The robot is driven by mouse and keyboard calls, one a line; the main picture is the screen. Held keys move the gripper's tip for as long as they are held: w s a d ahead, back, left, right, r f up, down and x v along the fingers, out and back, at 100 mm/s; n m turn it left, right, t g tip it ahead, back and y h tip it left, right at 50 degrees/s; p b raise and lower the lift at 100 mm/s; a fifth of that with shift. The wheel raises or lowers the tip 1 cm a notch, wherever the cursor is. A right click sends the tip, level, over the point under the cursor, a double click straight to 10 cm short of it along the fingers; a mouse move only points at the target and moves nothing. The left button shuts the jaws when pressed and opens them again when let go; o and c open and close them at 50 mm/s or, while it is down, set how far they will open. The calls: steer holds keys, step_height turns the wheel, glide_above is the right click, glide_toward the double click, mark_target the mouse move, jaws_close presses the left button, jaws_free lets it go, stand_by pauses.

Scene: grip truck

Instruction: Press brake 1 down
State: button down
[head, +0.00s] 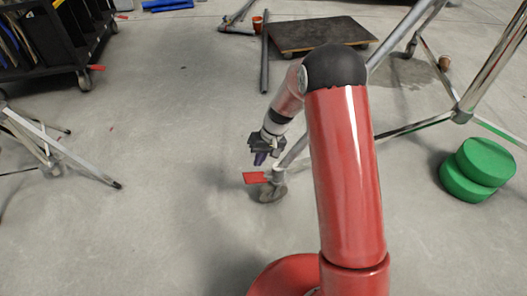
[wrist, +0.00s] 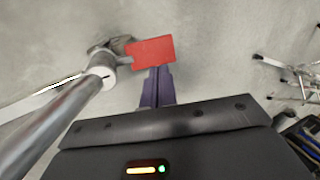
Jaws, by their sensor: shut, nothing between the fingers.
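The brake is a flat red pedal (head: 256,177) on a caster wheel (head: 272,191) at the foot of a metal frame, low in the middle of the head view. In the wrist view the red pedal (wrist: 150,51) lies just beyond my fingertips, with its caster (wrist: 105,52) to the left. My gripper (head: 260,159) points down just above the pedal in the head view. Its purple fingers (wrist: 157,80) are shut together and empty. They appear close to the pedal's near edge; I cannot tell whether they touch it.
A metal frame tube (wrist: 50,125) rises beside the gripper on the left in the wrist view. Green round pads (head: 478,169) lie at the right. A wheeled dolly (head: 321,34) stands at the back. A light stand (head: 50,150) is at the left. Floor left of the pedal is clear.

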mark_target(248, 178)
steer(key=b+x, duration=0.1)
steer(key=x, duration=0.5)
steer(key=shift+f, duration=0.2)
steer(key=shift+s+a, duration=0.1)
steer(key=shift+a, duration=0.05)
steer(key=shift+s+a+f+h+p, duration=0.1)
steer(key=shift+a+f+h+p, duration=0.35)
steer(key=shift+h, duration=0.35)
steer(key=shift+s+a+f+t+h+p, duration=0.1)
steer(key=shift+a+f+t+h+p, duration=0.15)
steer(key=shift+f+h, duration=0.25)
steer(key=shift+s+a+f+t+h+p, duration=0.15)
steer(key=shift+f+t+h+p, duration=0.1)
steer(key=shift+h, duration=0.35)
steer(key=f+h, duration=0.2)
steer(key=shift+w+a+f+t+h, duration=0.1)
steer(key=shift+a+t+h, duration=0.15)
steer(key=shift+t+h, duration=0.15)
steer(key=shift+f+b, duration=0.15)
steer(key=shift+b, duration=0.15)
steer(key=shift+f, duration=0.35)
